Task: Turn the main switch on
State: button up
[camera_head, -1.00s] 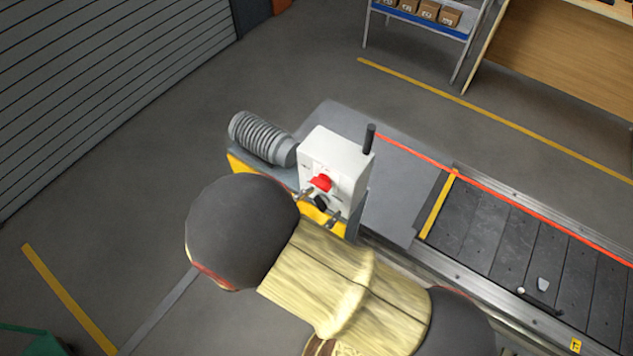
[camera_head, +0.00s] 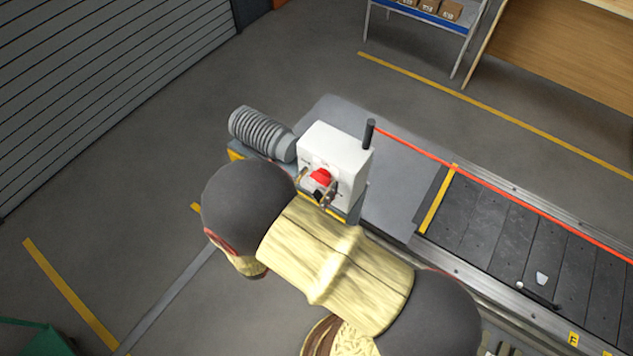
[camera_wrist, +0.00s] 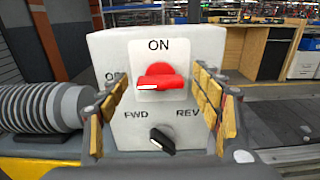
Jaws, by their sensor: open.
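The main switch is a red knob (camera_wrist: 157,82) on a white control box (camera_wrist: 195,48), also seen in the head view as a red knob (camera_head: 320,177) on the box (camera_head: 336,149). ON is printed above it; OFF, at its left, is partly hidden by a finger. The knob's handle lies level, its white-marked end pointing left toward OFF. My gripper (camera_wrist: 160,97) is open, with one finger on each side of the knob and a gap on both sides. It also shows in the head view (camera_head: 318,186), in front of the box.
A black FWD/REV knob (camera_wrist: 162,141) sits just below the red one, its white tip toward FWD. A ribbed grey motor (camera_head: 262,135) stands left of the box. A dark post (camera_head: 369,134) rises at the box's right, with the slat conveyor (camera_head: 500,235) beyond.

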jog(key=shift+c, duration=1.2)
jog(key=c, duration=0.9)
